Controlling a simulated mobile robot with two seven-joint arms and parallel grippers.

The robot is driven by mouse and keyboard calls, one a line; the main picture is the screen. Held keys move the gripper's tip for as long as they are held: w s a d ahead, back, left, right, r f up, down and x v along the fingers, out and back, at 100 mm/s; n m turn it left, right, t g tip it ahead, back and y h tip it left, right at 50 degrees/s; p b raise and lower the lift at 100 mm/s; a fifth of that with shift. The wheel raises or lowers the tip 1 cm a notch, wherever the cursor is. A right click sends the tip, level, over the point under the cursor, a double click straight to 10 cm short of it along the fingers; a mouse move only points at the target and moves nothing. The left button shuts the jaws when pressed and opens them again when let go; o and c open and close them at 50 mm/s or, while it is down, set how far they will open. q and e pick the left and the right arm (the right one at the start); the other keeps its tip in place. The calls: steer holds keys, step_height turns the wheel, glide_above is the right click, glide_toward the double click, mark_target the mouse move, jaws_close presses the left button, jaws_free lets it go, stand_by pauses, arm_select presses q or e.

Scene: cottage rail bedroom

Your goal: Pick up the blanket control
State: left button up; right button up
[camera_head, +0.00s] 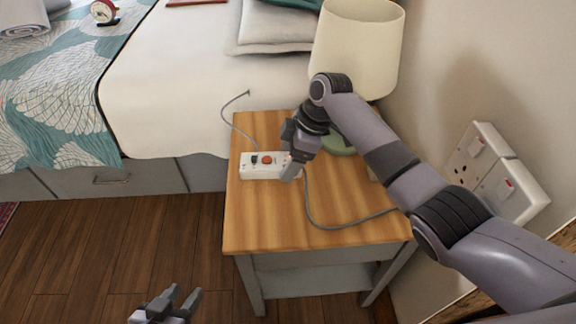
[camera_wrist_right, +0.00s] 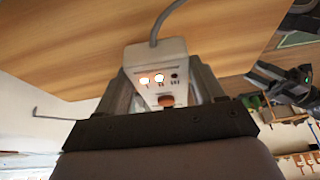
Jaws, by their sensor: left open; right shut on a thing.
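The blanket control (camera_head: 262,171) is a white box with an orange knob and a grey cord at each end. It is at the left part of the wooden nightstand top (camera_head: 290,215); I cannot tell if it touches the wood. My right gripper (camera_head: 289,165) is shut on it at its right part. In the right wrist view the control (camera_wrist_right: 160,62) sits between the two fingers, with lit marks and the orange knob showing. My left gripper (camera_head: 174,300) is open and empty, low over the floor at the bottom of the head view.
A lamp (camera_head: 357,45) with a cream shade and green base stands at the back of the nightstand, beside my right arm. A wall socket (camera_head: 494,172) is at the right. The nightstand's front is clear.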

arm_select(q)
step_height(320, 180, up, 3)
steer(key=shift+r+p, duration=0.1)
steer(key=shift+p, duration=1.15)
arm_select(e)
step_height(320, 180, up, 16)
steer(key=shift+f, duration=0.1)
steer(key=shift+o, duration=1.4)
steer(key=c, duration=0.4)
arm_select(q)
steer(key=shift+f+b, duration=0.55)
steer(key=shift+f, duration=0.05)
arm_select(e)
steer(key=shift+o, duration=0.2)
steer(key=shift+f, duration=2.9)
steer(key=shift+f+b, duration=1.15)
steer(key=shift+f, duration=2.5)
arm_select(q)
steer(key=shift+w+d+f+b, duration=0.1)
steer(key=shift+f+b, duration=0.1)
steer(key=shift+f, duration=0.35)
steer(key=shift+w+d+f+b, duration=0.1)
steer(key=shift+f+b, duration=0.1)
steer(key=shift+f, duration=0.35)
arm_select(e)
steer(key=shift+f, duration=0.85)
